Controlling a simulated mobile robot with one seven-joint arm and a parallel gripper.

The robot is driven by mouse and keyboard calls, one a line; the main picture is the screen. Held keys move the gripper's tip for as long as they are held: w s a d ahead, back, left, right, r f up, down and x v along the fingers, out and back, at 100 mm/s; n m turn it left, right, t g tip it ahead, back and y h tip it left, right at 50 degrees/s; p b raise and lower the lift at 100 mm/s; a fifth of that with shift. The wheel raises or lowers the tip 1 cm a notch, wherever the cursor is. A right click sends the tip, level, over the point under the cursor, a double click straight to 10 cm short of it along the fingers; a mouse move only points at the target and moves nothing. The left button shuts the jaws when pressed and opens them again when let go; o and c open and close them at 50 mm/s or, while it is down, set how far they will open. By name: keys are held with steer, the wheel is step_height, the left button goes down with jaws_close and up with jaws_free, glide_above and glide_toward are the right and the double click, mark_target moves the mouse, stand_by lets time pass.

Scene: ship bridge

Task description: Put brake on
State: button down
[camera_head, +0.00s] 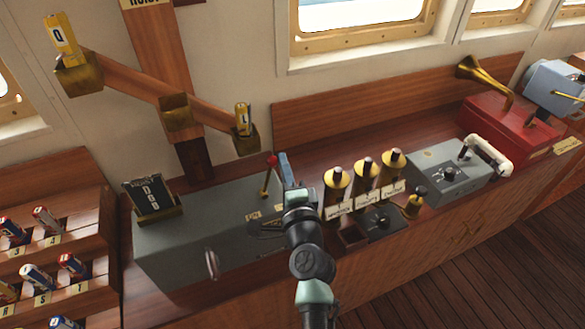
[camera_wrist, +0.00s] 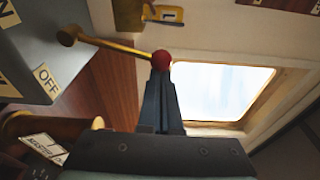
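A brass lever with a red ball knob (camera_head: 272,160) rises from the right part of a grey console box (camera_head: 190,235). In the wrist view the rod (camera_wrist: 112,45) runs from the box to the red knob (camera_wrist: 162,60), and a label reading OFF (camera_wrist: 45,80) is on the box. My gripper (camera_head: 284,158) is just right of the knob. In the wrist view my gripper's fingers (camera_wrist: 161,78) look shut together, with nothing seen between them. The knob shows at their tips; I cannot tell if they touch it.
Right of the box are several brass-topped handles (camera_head: 365,168), a second grey box (camera_head: 447,180) with a white handle, and a red box (camera_head: 508,120) with a brass horn. A wooden balance arm (camera_head: 140,83) hangs above.

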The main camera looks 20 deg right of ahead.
steer(key=a+n, duration=0.1)
steer(key=a+n+b, duration=0.1)
steer(key=shift+a+r+n, duration=0.2)
steer(key=shift+a+n, duration=0.2)
steer(key=shift+s+a+n+t+y+b, duration=0.1)
steer(key=shift+a+n+t+y+b, duration=0.35)
steer(key=shift+a+n+b, duration=1.9)
steer(key=shift+d+n, duration=0.2)
steer(key=shift+n, duration=0.05)
steer(key=shift+r+p, duration=0.1)
steer(key=shift+p, duration=0.2)
